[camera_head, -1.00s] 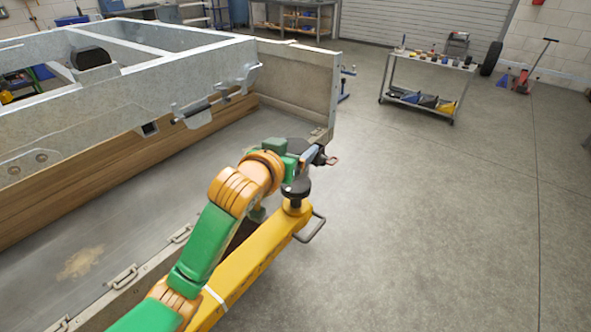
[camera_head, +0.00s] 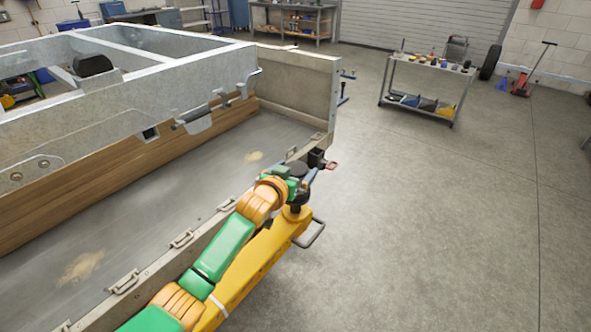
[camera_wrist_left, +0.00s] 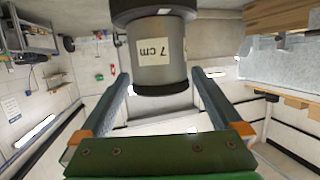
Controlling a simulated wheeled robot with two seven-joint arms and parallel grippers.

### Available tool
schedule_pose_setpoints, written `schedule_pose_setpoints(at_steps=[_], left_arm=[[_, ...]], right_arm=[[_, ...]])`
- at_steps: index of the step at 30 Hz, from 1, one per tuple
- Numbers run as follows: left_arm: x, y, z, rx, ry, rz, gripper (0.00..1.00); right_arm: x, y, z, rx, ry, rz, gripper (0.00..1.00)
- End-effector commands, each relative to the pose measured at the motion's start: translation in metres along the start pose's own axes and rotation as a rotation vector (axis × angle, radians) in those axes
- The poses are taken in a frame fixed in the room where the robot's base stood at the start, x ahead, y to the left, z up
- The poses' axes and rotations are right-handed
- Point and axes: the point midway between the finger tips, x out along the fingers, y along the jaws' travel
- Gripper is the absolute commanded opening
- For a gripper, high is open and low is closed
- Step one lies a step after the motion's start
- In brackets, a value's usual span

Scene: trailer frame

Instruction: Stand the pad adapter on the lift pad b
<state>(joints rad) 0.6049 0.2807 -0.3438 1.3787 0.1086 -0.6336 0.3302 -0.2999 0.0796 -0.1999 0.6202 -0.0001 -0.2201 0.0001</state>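The pad adapter is a grey cylinder (camera_wrist_left: 160,60) marked "7 cm" in the left wrist view, which looks upside down. Its dark top (camera_head: 299,170) shows small in the head view. My left gripper (camera_head: 307,178) has a finger on each side of the adapter and looks shut on it; the blue-grey fingers show in the wrist view (camera_wrist_left: 160,78). The adapter is upright over lift pad b (camera_head: 294,194), a black pad at the end of a yellow lift arm (camera_head: 262,262). A wide dark disc lies beneath it in the wrist view. I cannot tell whether they touch. My right gripper is out of view.
The trailer frame (camera_head: 140,120) with its wooden side board fills the left. A metal side panel (camera_head: 290,90) stands behind the gripper. A handle loop (camera_head: 316,233) sticks out of the lift arm.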

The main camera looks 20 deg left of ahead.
Motion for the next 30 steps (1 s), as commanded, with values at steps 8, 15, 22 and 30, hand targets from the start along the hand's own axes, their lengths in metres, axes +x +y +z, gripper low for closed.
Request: schedule_pose_setpoints(at_steps=[8, 15, 22, 30], left_arm=[[-0.008, 0.0, 0.0, 0.0, 0.0, 0.0, 1.0], [-0.051, 0.0, 0.0, 0.0, 0.001, 0.0, 1.0], [-0.1, -0.001, 0.001, 0.0, -0.001, -0.001, 1.0], [-0.12, 0.0, 0.0, -0.001, -0.001, -0.001, 1.0]], right_arm=[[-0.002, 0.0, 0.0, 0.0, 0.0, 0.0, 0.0], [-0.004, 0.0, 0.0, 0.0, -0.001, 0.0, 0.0], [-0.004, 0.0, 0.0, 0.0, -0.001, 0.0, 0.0], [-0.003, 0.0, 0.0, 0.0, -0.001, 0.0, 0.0]])
